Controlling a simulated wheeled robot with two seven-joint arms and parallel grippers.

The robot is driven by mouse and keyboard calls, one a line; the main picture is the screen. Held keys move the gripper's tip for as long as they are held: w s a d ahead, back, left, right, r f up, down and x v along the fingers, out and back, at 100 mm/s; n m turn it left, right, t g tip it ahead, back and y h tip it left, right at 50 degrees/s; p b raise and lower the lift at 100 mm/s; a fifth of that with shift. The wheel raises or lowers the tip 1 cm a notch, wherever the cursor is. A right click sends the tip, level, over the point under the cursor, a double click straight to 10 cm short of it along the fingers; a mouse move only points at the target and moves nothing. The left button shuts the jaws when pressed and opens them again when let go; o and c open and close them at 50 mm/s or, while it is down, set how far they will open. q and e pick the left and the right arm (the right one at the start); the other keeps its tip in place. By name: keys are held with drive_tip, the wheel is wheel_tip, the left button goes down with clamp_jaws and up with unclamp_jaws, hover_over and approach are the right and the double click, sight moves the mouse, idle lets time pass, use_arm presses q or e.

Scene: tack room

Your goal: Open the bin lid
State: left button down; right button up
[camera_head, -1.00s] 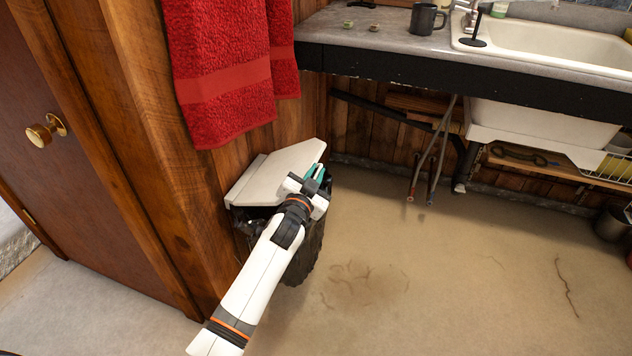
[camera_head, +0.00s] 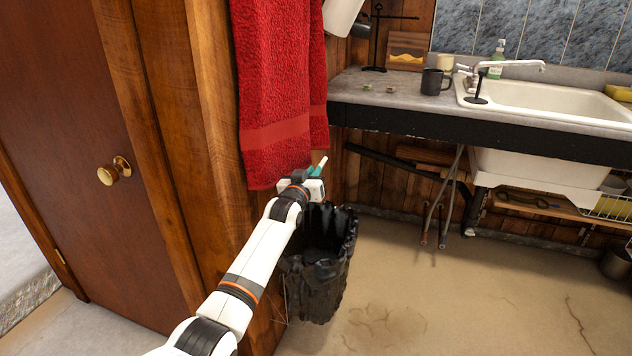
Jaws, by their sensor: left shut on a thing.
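The bin (camera_head: 322,275) stands on the floor against the wood panelling, below the red towel. Its black liner shows and its mouth is uncovered. My left gripper (camera_head: 317,172) is above the bin's back rim, just under the towel, with teal fingertips. It is shut on the bin lid (camera_head: 321,163), of which only a pale, narrow edge shows. The lid looks raised and seen nearly edge-on; the rest is hidden by my gripper and arm. My right gripper is not in view.
A red towel (camera_head: 275,90) hangs close above my left gripper. A wooden door with a brass knob (camera_head: 114,171) is at left. The counter (camera_head: 400,97) with a sink (camera_head: 540,98) and a dark mug (camera_head: 432,82) is at right. Floor right of the bin is clear.

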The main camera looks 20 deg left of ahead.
use_arm(q)
drive_tip(key=shift+a, duration=0.5)
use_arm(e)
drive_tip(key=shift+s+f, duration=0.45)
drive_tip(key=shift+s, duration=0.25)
use_arm(q)
drive_tip(key=c, duration=1.5)
unclamp_jaws()
drive_tip(key=shift+c, duration=0.2)
